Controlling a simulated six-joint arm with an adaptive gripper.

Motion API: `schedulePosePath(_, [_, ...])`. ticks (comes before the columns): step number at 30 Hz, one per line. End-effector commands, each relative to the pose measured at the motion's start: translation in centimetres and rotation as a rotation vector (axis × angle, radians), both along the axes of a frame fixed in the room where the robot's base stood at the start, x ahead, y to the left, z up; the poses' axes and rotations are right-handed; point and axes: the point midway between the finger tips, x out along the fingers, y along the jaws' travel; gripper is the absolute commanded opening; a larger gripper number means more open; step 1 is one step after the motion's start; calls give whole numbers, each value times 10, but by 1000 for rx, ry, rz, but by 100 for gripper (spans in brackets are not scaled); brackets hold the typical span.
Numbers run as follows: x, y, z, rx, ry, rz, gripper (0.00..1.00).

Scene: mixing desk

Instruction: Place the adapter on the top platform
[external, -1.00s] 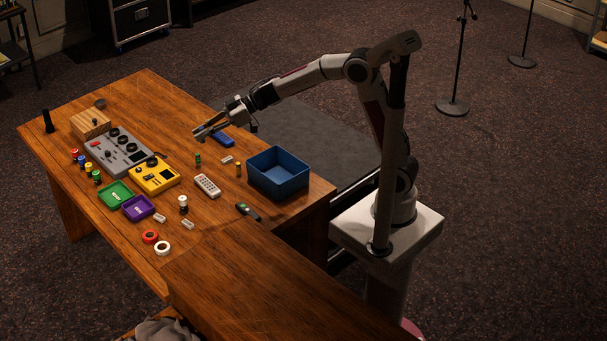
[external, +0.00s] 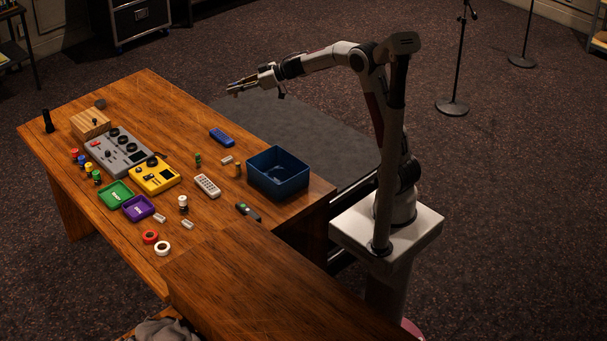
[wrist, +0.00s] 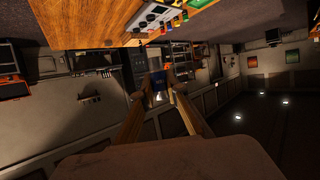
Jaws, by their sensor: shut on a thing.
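My gripper (external: 233,90) is raised in the air over the far side of the desk, pointing left.
A grey mixer (external: 110,157) and a yellow device (external: 154,178) lie near the block. Green (external: 114,196) and purple (external: 138,208) trays are in front. A blue bin (external: 285,180) stands right. A blue box-like item (external: 222,137) lies at the back edge.

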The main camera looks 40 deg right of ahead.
Motion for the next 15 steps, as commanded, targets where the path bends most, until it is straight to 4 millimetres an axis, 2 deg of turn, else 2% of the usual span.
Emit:
schedulePosePath(1, [5, -17, 0, 1, -1, -25, 0])
schedulePosePath(15, [28, -164, -2, -2, 3, -221, 0])
